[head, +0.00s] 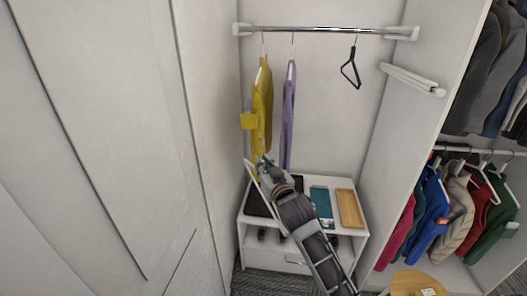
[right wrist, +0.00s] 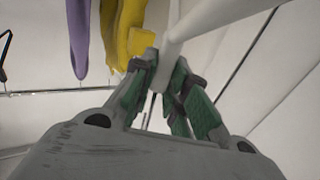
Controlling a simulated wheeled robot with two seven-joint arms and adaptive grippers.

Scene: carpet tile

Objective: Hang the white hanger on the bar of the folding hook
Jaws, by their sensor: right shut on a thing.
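My right gripper (head: 262,162) is shut on the white hanger (head: 252,172), in front of the low cabinet's left side. In the right wrist view the hanger (right wrist: 205,22) runs from between the green-padded fingers (right wrist: 165,85) to the upper right; its hook cannot be made out. The folding hook's white bar (head: 410,79) sticks out from the right closet wall, below the chrome rail's right end. No hanger shows on it. My gripper is well to the left of this bar and lower in the picture. My left gripper is not in view.
The chrome rail (head: 320,30) carries a yellow garment (head: 262,100), a purple garment (head: 288,105) and a black hanger (head: 351,70). A white cabinet (head: 290,250) below holds a teal item (head: 321,202) and a wooden tray (head: 350,208). Several coats hang at right.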

